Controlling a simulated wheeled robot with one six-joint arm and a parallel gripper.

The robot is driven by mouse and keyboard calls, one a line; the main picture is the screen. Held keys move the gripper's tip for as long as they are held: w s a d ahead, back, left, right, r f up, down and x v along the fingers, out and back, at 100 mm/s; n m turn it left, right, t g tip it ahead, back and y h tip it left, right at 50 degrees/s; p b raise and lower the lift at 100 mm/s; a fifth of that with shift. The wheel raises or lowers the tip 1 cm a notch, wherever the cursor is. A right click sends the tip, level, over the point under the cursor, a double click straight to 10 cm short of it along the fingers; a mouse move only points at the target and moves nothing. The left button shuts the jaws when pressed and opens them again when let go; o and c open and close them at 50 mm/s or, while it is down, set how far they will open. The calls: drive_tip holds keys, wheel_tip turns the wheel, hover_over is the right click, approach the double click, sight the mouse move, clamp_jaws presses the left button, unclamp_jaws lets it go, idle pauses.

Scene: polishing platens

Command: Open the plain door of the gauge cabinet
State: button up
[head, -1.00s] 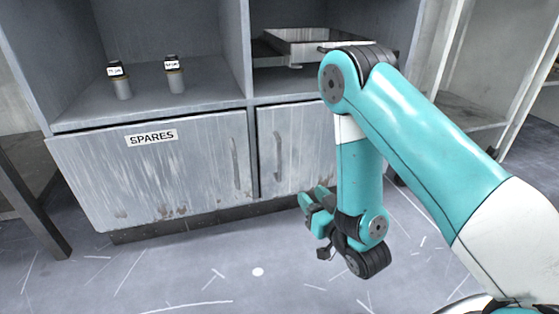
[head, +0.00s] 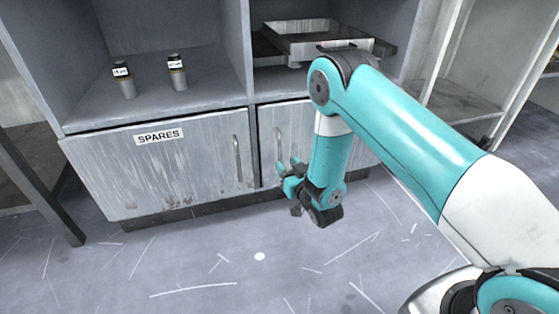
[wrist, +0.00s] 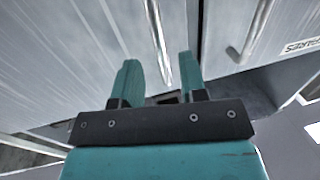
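The plain grey door (head: 297,122) of the gauge cabinet is the right-hand lower door, and it looks shut. Its upright bar handle (head: 279,146) is near its left edge. My gripper (head: 284,168) is at the lower end of this handle, in front of the door. In the wrist view, my gripper (wrist: 159,72) is open, with two teal fingers apart. The handle (wrist: 158,38) runs down between the fingertips and appears not to be gripped. The plain door (wrist: 55,60) fills the left of that view. My arm hides the door's right part.
The shut left door (head: 160,170) carries a SPARES label (head: 159,136) and its own handle (head: 238,160). Two small labelled jars (head: 178,74) stand on the shelf above. A metal tray (head: 318,45) sits in the right bay. The floor (head: 200,262) in front is clear.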

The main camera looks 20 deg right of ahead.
sight(280, 158)
drive_tip(key=w, duration=0.2)
drive_tip(key=w+a+b, duration=0.1)
drive_tip(key=w, duration=0.2)
clamp_jaws()
